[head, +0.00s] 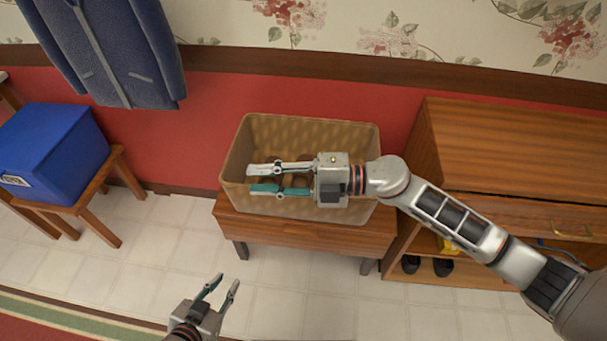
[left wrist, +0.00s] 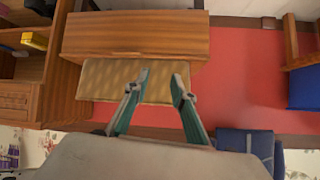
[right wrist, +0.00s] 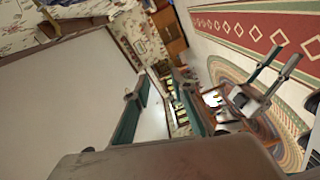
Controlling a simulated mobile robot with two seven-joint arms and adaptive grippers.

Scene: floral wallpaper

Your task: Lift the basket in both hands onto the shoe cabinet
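A tan woven basket (head: 350,134) stands upright on a low wooden bench (head: 300,234) against the red wall. It also shows in the left wrist view (left wrist: 105,83). Brown items inside it are partly hidden by my right arm. My right gripper (head: 265,179) is open and empty, its fingers pointing left over the basket in the head view; I cannot tell its height. My left gripper (head: 224,284) is open and empty, low in front of the bench and apart from the basket. The shoe cabinet (head: 510,150) stands right of the bench, its wooden top clear where visible.
Dark shoes (head: 425,266) and a yellow item (head: 449,246) are in the cabinet's open lower part. A blue box (head: 55,150) sits on a wooden stool (head: 100,222) at left. A blue coat (head: 110,50) hangs on the wall. The tiled floor before the bench is free.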

